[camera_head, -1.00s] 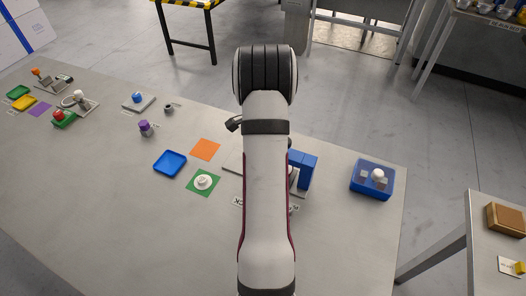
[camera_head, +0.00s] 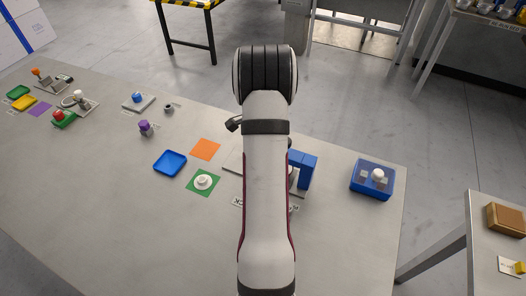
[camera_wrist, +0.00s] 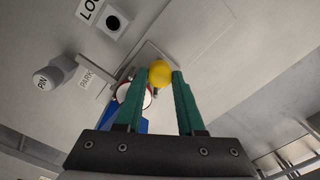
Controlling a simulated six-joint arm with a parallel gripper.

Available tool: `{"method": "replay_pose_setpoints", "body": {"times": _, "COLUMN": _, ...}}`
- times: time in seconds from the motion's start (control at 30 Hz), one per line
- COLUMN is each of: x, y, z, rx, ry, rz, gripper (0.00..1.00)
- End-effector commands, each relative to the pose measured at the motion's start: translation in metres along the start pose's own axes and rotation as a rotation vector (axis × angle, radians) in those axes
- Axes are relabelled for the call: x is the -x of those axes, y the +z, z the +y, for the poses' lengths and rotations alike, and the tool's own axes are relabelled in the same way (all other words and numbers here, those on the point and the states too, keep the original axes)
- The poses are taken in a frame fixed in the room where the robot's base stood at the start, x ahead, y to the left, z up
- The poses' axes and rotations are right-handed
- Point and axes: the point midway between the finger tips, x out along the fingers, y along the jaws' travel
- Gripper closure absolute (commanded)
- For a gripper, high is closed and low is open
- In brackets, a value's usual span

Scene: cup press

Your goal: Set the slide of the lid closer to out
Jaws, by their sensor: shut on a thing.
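In the wrist view the two teal fingers of my gripper (camera_wrist: 163,76) are shut on a yellow ball knob (camera_wrist: 160,74) at their tips. Beside the left finger is a blue body (camera_wrist: 127,118), which seems to be the lid closer, with a white round part (camera_wrist: 134,96) with a dark red rim, partly hidden by that finger. In the head view a blue upright block (camera_head: 305,168) shows just right of my arm. My arm hides the rest of that device and my gripper there. I cannot tell the slide's position.
A blue bin (camera_head: 371,189) with white and grey pieces stands to the right. A white round piece (camera_head: 203,181) on a green square, an orange square (camera_head: 206,149) and a blue tray (camera_head: 170,163) lie to the left. A grey-white pin (camera_wrist: 46,78) shows in the wrist view.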

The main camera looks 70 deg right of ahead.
Motion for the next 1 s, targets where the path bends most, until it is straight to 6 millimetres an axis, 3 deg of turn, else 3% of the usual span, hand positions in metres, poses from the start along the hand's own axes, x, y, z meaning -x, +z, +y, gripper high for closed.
{"method": "replay_pose_setpoints", "body": {"times": 0.57, "x": 0.001, "y": 0.005, "z": -0.005, "rx": 0.002, "ry": -0.004, "rz": 0.002, "gripper": 1.0}}
{"method": "replay_pose_setpoints", "body": {"times": 1.0, "x": 0.0, "y": 0.084, "z": -0.063, "rx": 0.003, "ry": -0.004, "rz": 0.002, "gripper": 1.0}}
